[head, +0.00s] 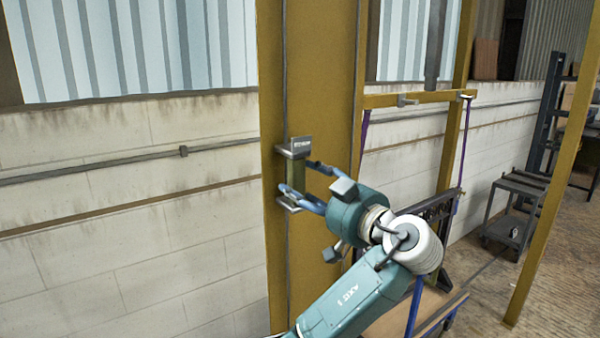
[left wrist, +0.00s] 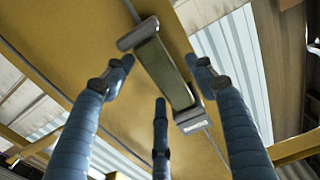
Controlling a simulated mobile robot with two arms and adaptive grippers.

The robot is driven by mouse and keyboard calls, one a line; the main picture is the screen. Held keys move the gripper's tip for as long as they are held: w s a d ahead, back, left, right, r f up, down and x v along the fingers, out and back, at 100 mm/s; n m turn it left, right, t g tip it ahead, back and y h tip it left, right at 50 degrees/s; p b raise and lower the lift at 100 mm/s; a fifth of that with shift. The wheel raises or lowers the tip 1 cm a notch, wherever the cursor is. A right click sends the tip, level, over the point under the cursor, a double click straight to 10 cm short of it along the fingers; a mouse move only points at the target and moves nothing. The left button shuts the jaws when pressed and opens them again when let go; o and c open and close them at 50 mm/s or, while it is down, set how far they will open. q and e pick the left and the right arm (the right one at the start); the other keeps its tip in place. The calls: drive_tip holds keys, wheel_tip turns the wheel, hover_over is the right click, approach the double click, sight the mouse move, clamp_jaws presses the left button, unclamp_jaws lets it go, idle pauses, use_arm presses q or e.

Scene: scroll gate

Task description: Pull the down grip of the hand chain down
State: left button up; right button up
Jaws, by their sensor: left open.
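A grip with an olive-green bar and grey end plates (head: 293,172) hangs on the hand chain (head: 285,85), in front of a yellow column. Its top plate bears a small label that I cannot read clearly. My left gripper (head: 306,180) is at the grip's right side, with blue fingers spread at its upper and lower parts. In the left wrist view the grip (left wrist: 165,75) lies slantwise between the open fingers (left wrist: 163,78). I cannot tell whether any finger touches it. My right gripper is out of view.
The yellow column (head: 310,60) stands close before a pale block wall (head: 120,230). A second chain or cable (head: 357,80) runs down the column's right side. Right of it are a yellow frame (head: 425,97) with purple straps and a dark cart (head: 520,200). Open floor lies at the right.

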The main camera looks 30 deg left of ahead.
use_arm(q)
drive_tip(key=shift+p+x, duration=0.4)
drive_tip(key=shift+x, duration=1.1)
drive_tip(key=shift+d, duration=0.1)
clamp_jaws()
